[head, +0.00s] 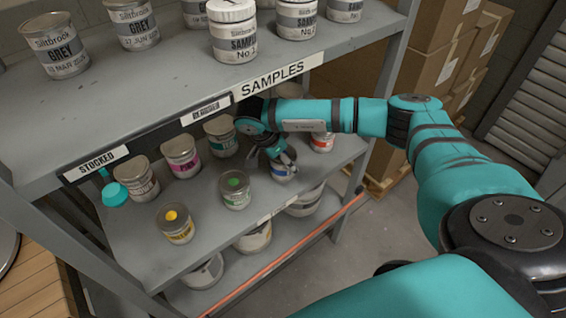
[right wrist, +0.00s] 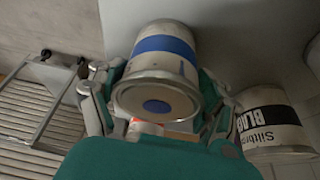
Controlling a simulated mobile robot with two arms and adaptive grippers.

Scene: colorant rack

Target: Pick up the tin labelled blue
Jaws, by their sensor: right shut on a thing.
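The blue tin shows in the right wrist view (right wrist: 165,50) as a pale tin with a blue band and a blue dot on its lid. In the head view only a bit of the blue tin (head: 283,173) shows below my right gripper (head: 284,158), on the middle shelf. My right gripper is shut on it, with a finger on each side of the tin in the right wrist view (right wrist: 160,95). I cannot tell whether the tin touches the shelf. My left gripper is not seen.
On the middle shelf (head: 130,236), a green-dot tin (head: 236,190), a yellow-dot tin (head: 175,224), a magenta tin (head: 181,157) and a red-orange tin (head: 322,139) stand nearby. A black-labelled tin (right wrist: 272,122) is close beside my right gripper. The upper shelf (head: 180,75) overhangs them.

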